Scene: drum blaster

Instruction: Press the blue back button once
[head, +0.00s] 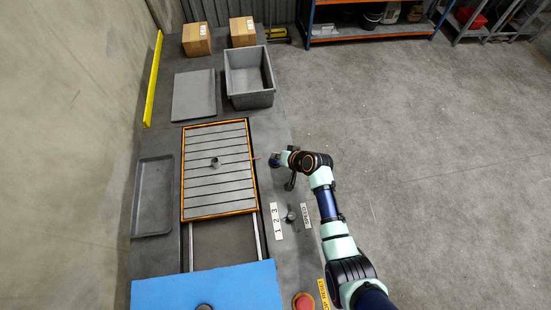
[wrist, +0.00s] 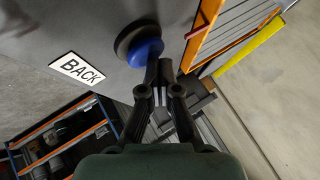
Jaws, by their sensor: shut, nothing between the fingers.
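The blue back button (wrist: 146,52) sits in a dark round base on the grey table, beside a white BACK label (wrist: 77,69), in the wrist view. My gripper (wrist: 160,66) is shut and empty, its fingertips at the lower right edge of the blue button. The fingers overlap the button's edge in this view, and I cannot tell whether they touch it. In the head view my gripper (head: 276,161) is at the right edge of the table, over the button area, and it hides most of the button there.
An orange-framed slatted tray (head: 218,170) lies left of my gripper, with a small round part on it. A knob (head: 291,216), number labels (head: 277,222) and a red button (head: 303,301) are nearer. A grey bin (head: 249,77) stands behind. Open floor lies right.

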